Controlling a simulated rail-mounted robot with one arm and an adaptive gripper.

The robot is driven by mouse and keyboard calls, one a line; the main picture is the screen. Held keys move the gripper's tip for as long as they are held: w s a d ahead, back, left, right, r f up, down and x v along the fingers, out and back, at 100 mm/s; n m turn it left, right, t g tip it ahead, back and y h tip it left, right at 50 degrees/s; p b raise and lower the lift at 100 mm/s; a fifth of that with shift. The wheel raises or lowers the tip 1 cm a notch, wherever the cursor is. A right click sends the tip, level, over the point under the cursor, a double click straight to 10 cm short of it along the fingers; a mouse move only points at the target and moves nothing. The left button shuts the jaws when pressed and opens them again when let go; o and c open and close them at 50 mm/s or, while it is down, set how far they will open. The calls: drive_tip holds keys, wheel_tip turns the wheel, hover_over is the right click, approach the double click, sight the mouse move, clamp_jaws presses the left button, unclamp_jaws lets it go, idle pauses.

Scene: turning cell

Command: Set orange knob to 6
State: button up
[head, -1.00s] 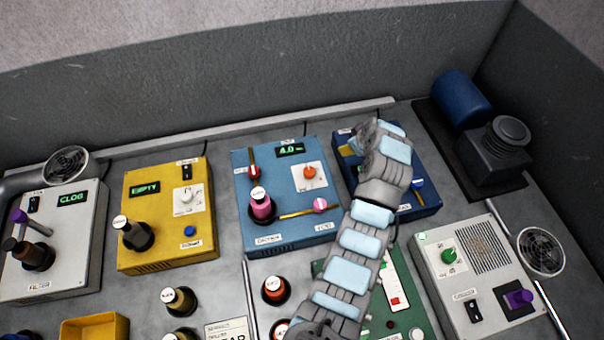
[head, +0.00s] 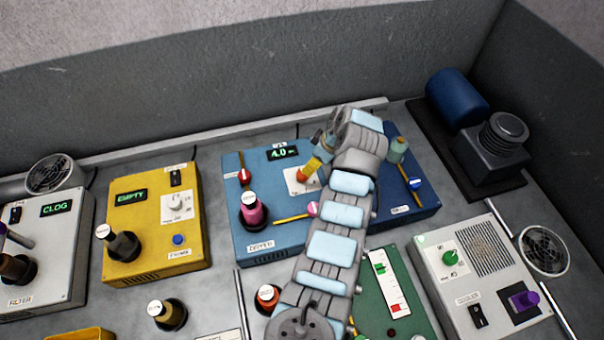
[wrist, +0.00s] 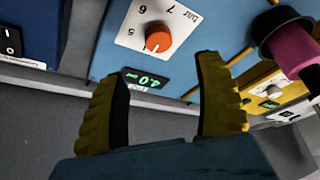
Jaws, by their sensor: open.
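The orange knob (wrist: 158,38) sits on a white dial plate (wrist: 185,22) with printed numbers; 5, 6 and 7 are readable in the wrist view. A pale mark shows on the knob's near side. The dryer box (head: 265,225) is blue, and its green display (head: 283,153) reads about 4.0; the display also shows in the wrist view (wrist: 147,80). My gripper (wrist: 163,75) is open, its yellow fingers spread apart. The knob appears beyond the fingertips, between their lines, with no contact visible. In the head view my gripper (head: 318,160) partly covers the knob and plate.
A red-tipped slider (head: 243,177) and a yellow lever track (head: 290,218) are on the same box. A darker blue box (head: 425,205) stands to the right, and a yellow box (head: 150,255) to the left.

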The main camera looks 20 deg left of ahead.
sight(302, 174)
drive_tip(key=x, duration=0.8)
drive_tip(key=shift+w+a+b, duration=0.1)
drive_tip(key=shift+b, duration=0.2)
drive_tip(key=shift+b+x, duration=0.55)
drive_tip(key=shift+x, duration=0.8)
drive_tip(key=shift+f, duration=0.1)
drive_tip(key=c, duration=1.2)
